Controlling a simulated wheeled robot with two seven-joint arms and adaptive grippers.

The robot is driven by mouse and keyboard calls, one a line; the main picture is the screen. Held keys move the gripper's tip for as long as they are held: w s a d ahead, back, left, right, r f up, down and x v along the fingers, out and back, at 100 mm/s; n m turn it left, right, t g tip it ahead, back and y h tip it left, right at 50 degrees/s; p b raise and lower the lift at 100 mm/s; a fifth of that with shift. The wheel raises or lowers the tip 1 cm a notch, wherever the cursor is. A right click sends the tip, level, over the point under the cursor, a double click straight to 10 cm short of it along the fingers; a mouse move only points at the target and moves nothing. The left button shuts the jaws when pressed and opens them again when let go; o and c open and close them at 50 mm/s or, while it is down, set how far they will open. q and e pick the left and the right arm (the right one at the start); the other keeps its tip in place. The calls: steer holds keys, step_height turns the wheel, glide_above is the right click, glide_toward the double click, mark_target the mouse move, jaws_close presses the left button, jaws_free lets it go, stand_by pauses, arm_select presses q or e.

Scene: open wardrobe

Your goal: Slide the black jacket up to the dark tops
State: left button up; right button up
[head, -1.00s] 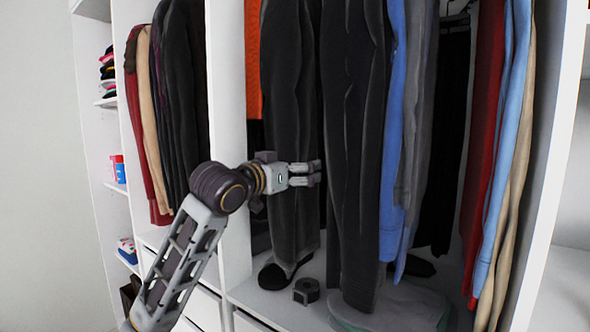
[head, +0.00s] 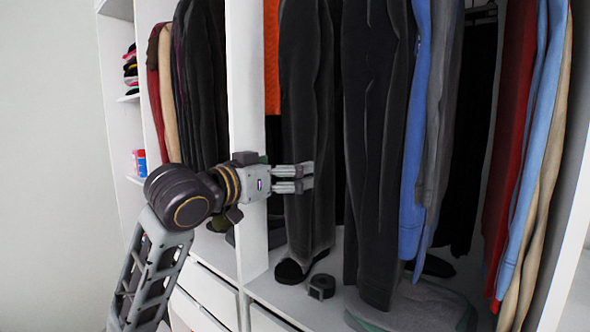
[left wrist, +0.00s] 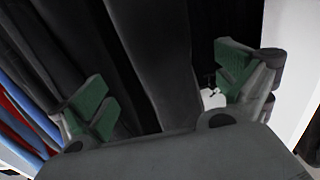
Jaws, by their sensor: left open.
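Long black garments hang in the middle bay. One black garment (head: 307,100) hangs behind my left gripper, and a wider black one (head: 372,150) hangs to its right. I cannot tell which is the black jacket. Dark tops (head: 203,90) hang in the left bay, beyond a white divider. My left gripper (head: 308,178) is open in front of the first black garment. In the left wrist view, its green-padded fingers are spread wide, with dark cloth (left wrist: 155,60) showing between and beyond them. Contact with the cloth cannot be told. My right gripper is out of view.
The white divider (head: 246,80) stands between the bays, behind my left wrist. Blue (head: 413,180) and grey clothes hang to the right of the black ones. Dark shoes (head: 290,272), a black roll (head: 321,287) and a grey-green item (head: 430,305) lie on the wardrobe floor.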

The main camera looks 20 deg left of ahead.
arm_select(q)
steer(key=shift+v, duration=0.8)
